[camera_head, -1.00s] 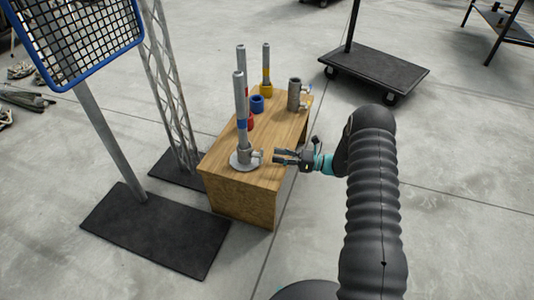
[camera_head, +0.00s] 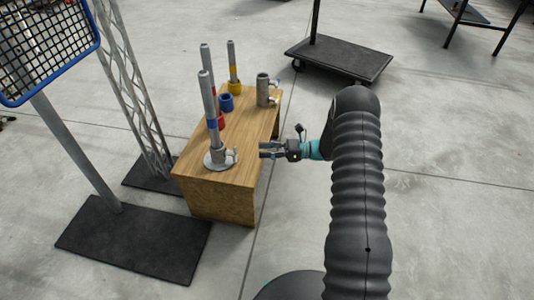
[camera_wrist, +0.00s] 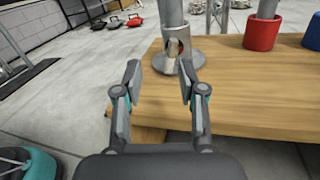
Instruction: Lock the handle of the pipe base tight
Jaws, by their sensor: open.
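The pipe base (camera_head: 219,161) is a grey metal clamp with a round flange near the front end of the wooden table. A grey pipe (camera_head: 209,98) with a blue band stands upright in it. Its small handle (camera_head: 232,156) sticks out on the right side. In the wrist view the pipe base (camera_wrist: 178,61) lies ahead, beyond the fingers, and the right finger overlaps part of it, so the handle's position is unclear there. My gripper (camera_head: 262,149) is open and empty, to the right of the handle and apart from it. The fingers also show in the wrist view (camera_wrist: 160,74).
On the wooden table (camera_head: 226,198) stand a red holder (camera_wrist: 261,34), a blue ring (camera_head: 227,103), a yellow holder (camera_head: 235,87) and a grey cylinder (camera_head: 263,90). A black cart (camera_head: 340,60) is behind. Floor right of the table is open.

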